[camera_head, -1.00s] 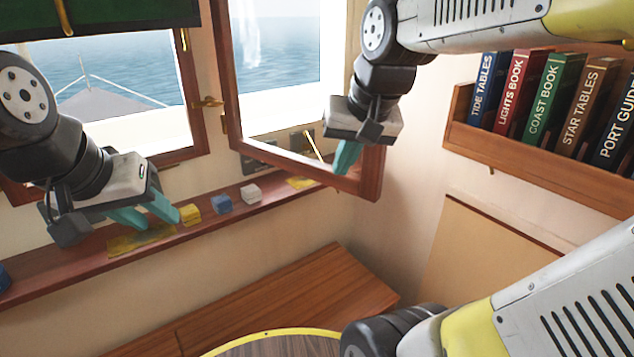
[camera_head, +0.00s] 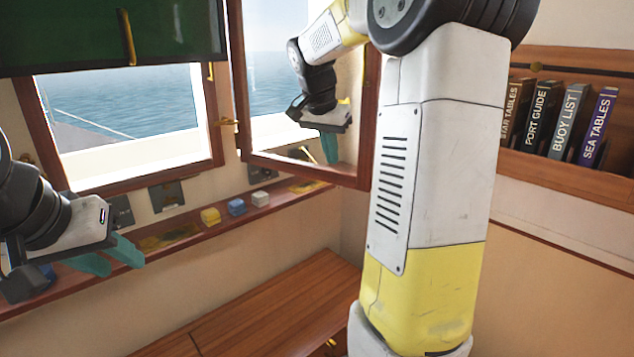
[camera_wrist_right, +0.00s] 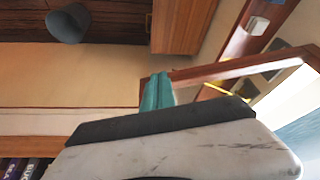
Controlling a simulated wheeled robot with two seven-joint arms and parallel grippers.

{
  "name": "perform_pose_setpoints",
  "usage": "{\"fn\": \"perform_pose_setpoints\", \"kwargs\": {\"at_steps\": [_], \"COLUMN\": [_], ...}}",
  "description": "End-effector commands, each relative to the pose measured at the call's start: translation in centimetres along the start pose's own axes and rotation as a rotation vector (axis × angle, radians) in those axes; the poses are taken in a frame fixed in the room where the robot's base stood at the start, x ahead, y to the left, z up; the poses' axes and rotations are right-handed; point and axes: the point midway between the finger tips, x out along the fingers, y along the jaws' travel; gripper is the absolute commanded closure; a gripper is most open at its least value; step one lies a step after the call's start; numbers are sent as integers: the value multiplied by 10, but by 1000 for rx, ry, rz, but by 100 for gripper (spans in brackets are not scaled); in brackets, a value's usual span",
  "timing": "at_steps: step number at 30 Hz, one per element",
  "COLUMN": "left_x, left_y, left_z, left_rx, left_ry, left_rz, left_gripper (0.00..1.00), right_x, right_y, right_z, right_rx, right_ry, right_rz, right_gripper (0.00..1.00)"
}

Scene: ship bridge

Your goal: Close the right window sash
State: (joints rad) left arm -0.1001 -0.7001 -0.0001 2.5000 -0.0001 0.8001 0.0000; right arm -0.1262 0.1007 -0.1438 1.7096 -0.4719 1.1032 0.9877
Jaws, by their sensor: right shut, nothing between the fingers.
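The right window sash (camera_head: 307,169) is a wooden frame standing swung open into the room. My right arm hides part of the sash's right stile. My left gripper (camera_head: 112,256) is open and empty, at the left in front of the ledge.
A wooden ledge (camera_head: 225,226) with small yellow, blue and white blocks runs under the windows. A wooden bench (camera_head: 275,305) is below. A bookshelf (camera_head: 570,168) is on the right wall. A green blind (camera_head: 110,38) hangs at the upper left.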

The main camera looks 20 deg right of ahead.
Motion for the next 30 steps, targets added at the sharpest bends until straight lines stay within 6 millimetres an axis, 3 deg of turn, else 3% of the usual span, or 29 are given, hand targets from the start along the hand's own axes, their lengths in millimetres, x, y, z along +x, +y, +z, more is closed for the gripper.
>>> {"fn": "perform_pose_setpoints", "kwargs": {"at_steps": [8,19,24,30], "left_x": [0,0,0,0], "left_y": [0,0,0,0], "left_z": [0,0,0,0], "left_rx": [0,0,0,0], "left_ry": [0,0,0,0], "left_rz": [0,0,0,0], "left_gripper": [64,64,64,64], "right_x": [28,106,112,115], "right_y": [0,1,0,0], "right_z": [-2,-1,-28,-39], "right_rx": [8,8,10,8], "right_ry": [0,-1,3,3], "right_rz": [9,9,6,4], "right_gripper": [100,100,100,100]}}
